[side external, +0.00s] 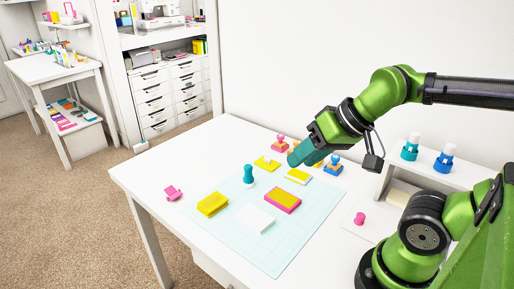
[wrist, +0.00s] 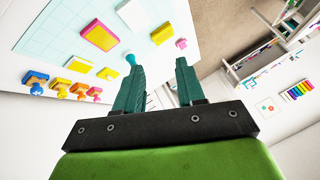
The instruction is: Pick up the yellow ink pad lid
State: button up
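Several yellow pieces lie on the table; I cannot tell for certain which is the ink pad lid. A thick yellow block (side external: 212,204) is on the left of the mat and shows in the wrist view (wrist: 160,36). A pink-edged pad with a yellow top (side external: 283,201) lies mid-mat, also in the wrist view (wrist: 99,36). A smaller yellow-and-white piece (side external: 297,177) lies near the back, as does a flat yellow piece (side external: 266,163). My gripper (side external: 303,155) is above the back of the table. In the wrist view (wrist: 160,66) its teal fingers are apart with nothing between them.
A pale gridded mat (side external: 278,252) covers much of the white table. Orange-pink (side external: 280,146) and blue-orange (side external: 333,166) stamps flank my gripper. A white shelf (side external: 435,172) with bottles is at right.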

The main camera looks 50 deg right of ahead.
jog(key=n+g+h, duration=0.2)
jog(key=n+g, duration=0.2)
jog(key=g, duration=0.3)
send_over(267, 162)
jog(key=shift+f, duration=3.35)
jog(key=f, duration=1.6)
jog(key=shift+w+d+f, duration=0.1)
jog(key=shift+d+f, duration=0.1)
jog(key=shift+f, duration=0.05)
jog(key=shift+c, duration=0.4)
grip_shut()
